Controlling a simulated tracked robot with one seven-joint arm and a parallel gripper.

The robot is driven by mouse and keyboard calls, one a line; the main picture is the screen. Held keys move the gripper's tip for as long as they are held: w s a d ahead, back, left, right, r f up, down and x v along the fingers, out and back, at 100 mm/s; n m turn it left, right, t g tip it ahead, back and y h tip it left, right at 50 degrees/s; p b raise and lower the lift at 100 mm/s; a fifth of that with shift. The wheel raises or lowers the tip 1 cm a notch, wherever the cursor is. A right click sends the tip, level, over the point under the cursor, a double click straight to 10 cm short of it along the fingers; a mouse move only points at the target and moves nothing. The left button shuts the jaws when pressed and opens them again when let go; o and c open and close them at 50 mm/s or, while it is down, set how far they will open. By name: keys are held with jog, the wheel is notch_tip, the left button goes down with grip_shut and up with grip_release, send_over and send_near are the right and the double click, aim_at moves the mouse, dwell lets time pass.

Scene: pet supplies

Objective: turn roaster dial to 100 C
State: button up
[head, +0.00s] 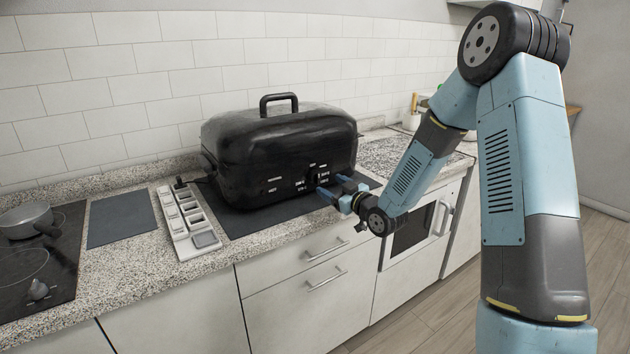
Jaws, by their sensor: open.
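The black roaster (265,155) with a lidded top and handle stands on a dark mat on the counter, against the tiled wall. Its dial (312,180) is on the lower right of the front face, with white markings around it. The markings are too small to read and the dial's setting cannot be told. My gripper (331,187) is open at the roaster's front right, with its blue fingers pointing at the dial. The fingers partly cover the dial area. I cannot tell whether they touch it.
A dark mat (121,219) and a cooktop (38,262) with a pot (27,220) are farther left. Cabinet drawers with handles are below the counter. A white canister (411,121) stands at the back right.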

aim_at(319, 179)
jog(key=x, duration=0.6)
jog(key=shift+w+a, duration=0.2)
jog(key=shift+w, duration=0.05)
